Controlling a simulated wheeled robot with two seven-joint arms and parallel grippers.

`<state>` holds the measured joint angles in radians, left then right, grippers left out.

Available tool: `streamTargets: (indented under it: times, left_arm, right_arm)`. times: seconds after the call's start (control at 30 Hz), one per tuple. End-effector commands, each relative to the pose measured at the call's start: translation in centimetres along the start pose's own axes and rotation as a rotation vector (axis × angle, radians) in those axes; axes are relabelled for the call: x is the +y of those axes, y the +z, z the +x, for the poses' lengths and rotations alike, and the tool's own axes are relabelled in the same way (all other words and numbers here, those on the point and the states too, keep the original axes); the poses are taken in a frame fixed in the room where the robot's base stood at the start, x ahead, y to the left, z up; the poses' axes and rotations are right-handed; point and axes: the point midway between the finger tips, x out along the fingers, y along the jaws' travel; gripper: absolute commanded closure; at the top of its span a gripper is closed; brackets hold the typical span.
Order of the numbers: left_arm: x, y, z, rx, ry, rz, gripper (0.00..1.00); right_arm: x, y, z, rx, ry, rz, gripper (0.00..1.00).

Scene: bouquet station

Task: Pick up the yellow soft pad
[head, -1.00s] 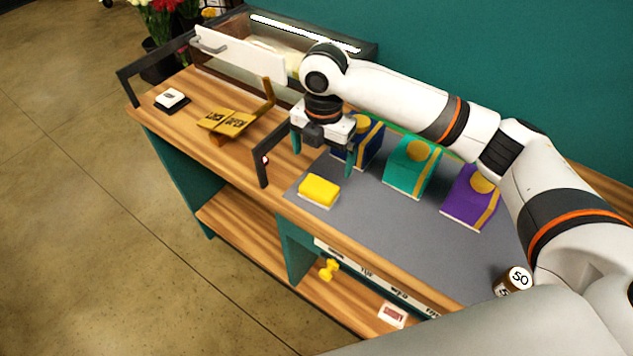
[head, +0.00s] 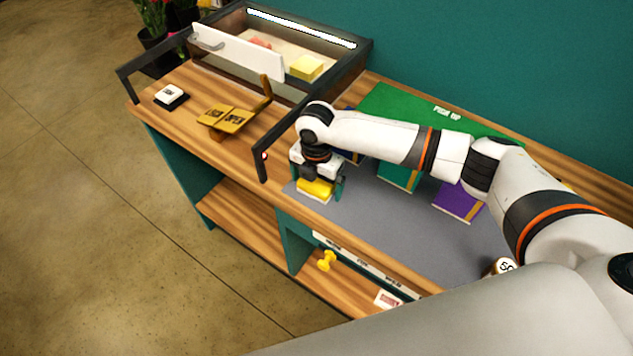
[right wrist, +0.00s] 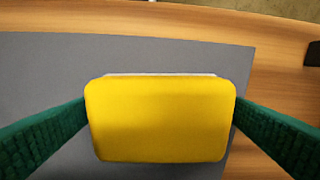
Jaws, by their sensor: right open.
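The yellow soft pad (head: 316,188) has a pale base and lies on the grey mat (head: 375,220) near the counter's front edge. In the right wrist view the pad (right wrist: 160,120) fills the middle. My right gripper (head: 319,186) is open and lowered over the pad. Its two green fingers (right wrist: 160,125) stand on either side of the pad, close to its left and right ends. I cannot tell whether they touch it. My left gripper is not in view.
A black frame post (head: 262,166) stands just left of the gripper. An open glass-fronted case (head: 305,40) holds another yellow block (head: 306,67).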

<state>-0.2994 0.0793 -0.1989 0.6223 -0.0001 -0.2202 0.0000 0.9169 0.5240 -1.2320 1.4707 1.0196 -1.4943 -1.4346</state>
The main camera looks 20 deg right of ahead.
Motion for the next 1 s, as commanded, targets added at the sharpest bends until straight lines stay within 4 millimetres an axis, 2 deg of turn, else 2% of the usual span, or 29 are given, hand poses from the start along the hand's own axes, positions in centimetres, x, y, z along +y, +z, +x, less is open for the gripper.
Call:
streamTargets:
  times: [0.13,0.4,0.73,0.87,1.0]
  left_arm:
    - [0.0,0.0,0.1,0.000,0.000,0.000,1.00]
    - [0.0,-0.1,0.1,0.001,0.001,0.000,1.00]
    - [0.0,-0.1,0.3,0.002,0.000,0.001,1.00]
    - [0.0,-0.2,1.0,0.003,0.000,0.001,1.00]
    - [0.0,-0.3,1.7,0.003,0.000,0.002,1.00]
  right_arm:
    - [0.0,0.0,0.0,0.000,0.000,0.000,0.02]
    - [0.0,0.0,0.0,0.000,0.001,0.000,0.46]
    - [0.0,-0.1,-0.7,0.001,0.000,0.000,0.46]
    - [-0.1,-0.1,-2.7,0.003,-0.005,-0.001,0.46]
    - [-0.1,-0.1,-5.6,0.002,-0.004,-0.001,0.46]
